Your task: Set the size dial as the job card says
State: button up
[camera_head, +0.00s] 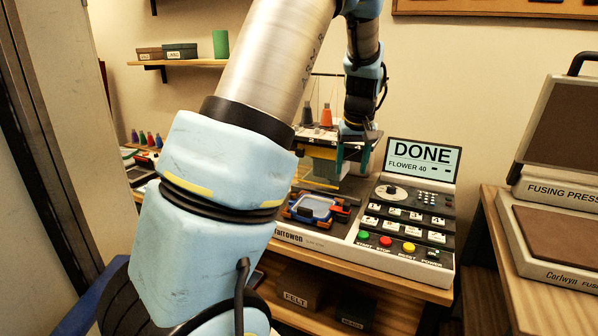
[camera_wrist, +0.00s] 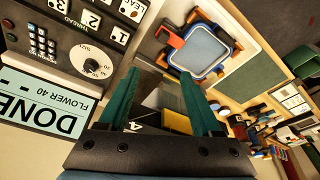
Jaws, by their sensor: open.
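The size dial (camera_wrist: 90,62) is a white disc with a dark central knob on the control panel, at the left in the wrist view; its setting is too small to read. It also shows in the head view (camera_head: 391,193). The panel's screen (camera_head: 423,158) reads "DONE" and "FLOWER 40"; the screen also shows in the wrist view (camera_wrist: 42,100). My gripper (camera_head: 353,158) is above the machine, behind and left of the dial. Its teal fingers (camera_wrist: 160,88) are apart, with nothing held between them. I cannot identify a job card.
A blue-and-orange hoop frame (camera_head: 317,207) sits on the machine's bed, left of the buttons. Thread cones (camera_head: 326,116) stand behind my gripper. A fusing press (camera_head: 555,215) stands on the right-hand table. My arm covers much of the machine's left side.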

jog(key=s+a+r+g+p, duration=0.1)
jog(key=s+a+p, duration=0.2)
jog(key=s+a, duration=0.6)
jog(key=a, duration=0.4)
jog(key=shift+s+a+m+h, duration=0.2)
jog(key=shift+a+m+h, duration=0.1)
jog(key=shift+m, duration=0.1)
jog(key=shift+r, duration=0.1)
